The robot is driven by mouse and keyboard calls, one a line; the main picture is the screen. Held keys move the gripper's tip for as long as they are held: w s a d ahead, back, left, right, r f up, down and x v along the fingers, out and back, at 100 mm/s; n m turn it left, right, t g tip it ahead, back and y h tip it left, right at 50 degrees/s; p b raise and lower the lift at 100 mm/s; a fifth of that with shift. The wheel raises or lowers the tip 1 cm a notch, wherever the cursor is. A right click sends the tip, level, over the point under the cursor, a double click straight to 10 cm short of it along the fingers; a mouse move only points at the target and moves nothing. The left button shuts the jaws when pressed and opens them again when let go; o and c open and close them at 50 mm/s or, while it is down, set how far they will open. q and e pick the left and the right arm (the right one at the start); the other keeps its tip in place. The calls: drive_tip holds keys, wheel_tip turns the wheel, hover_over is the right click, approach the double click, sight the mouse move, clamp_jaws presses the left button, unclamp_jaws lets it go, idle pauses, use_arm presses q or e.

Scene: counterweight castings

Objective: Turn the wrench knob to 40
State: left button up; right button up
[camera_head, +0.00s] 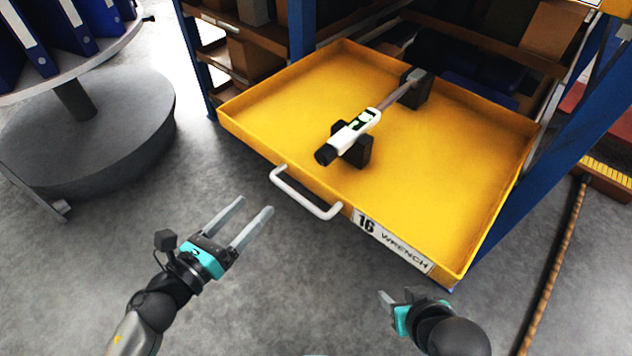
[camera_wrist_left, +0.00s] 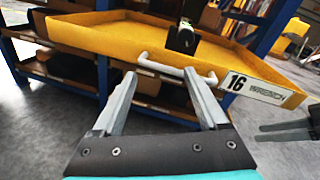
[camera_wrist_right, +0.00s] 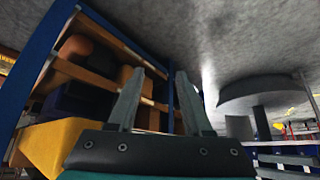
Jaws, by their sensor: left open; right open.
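The wrench (camera_head: 367,117) lies across two dark supports in the yellow drawer tray (camera_head: 447,183), its black knob end (camera_head: 325,155) toward the tray's front and its metal head at the back. The white body has a dark and green display; the knob's reading is too small to tell. My left gripper (camera_head: 255,212) is open and empty, in front of the tray and below left of its white handle (camera_head: 305,193). In the left wrist view the handle (camera_wrist_left: 176,69) shows beyond the fingers. My right gripper (camera_head: 385,298) is open and empty, below the tray's label.
The tray's front label (camera_head: 392,240) reads 16 WRENCH. Blue rack posts (camera_head: 301,28) stand beside the tray, with boxes on shelves behind. A round grey stand (camera_head: 95,130) with blue binders is at left. A broom (camera_head: 557,265) is at right. The floor in front is clear.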

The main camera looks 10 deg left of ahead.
use_arm(q)
wheel_tip(320, 180, up, 2)
drive_tip(key=s+d+m+h+b, duration=0.1)
drive_tip(key=d+m+h+b, duration=0.1)
drive_tip(key=m, duration=0.5)
approach(321, 159)
drive_tip(key=shift+g, duration=0.4)
drive_tip(key=x, duration=0.7)
drive_tip(key=shift+w+a+r, duration=0.1)
drive_tip(key=shift+w+r, duration=0.1)
drive_tip(key=shift+r, duration=0.05)
drive_tip(key=shift+w+d, duration=0.35)
drive_tip(key=shift+w, duration=0.1)
drive_tip(key=shift+w+d, duration=0.1)
drive_tip(key=shift+w, duration=0.05)
use_arm(e)
wheel_tip(321, 159, up, 3)
drive_tip(key=shift+w+a+r+t, duration=0.1)
drive_tip(key=shift+a+t, duration=0.05)
drive_tip(key=shift+t, duration=0.35)
use_arm(q)
drive_tip(key=shift+c, duration=0.7)
clamp_jaws()
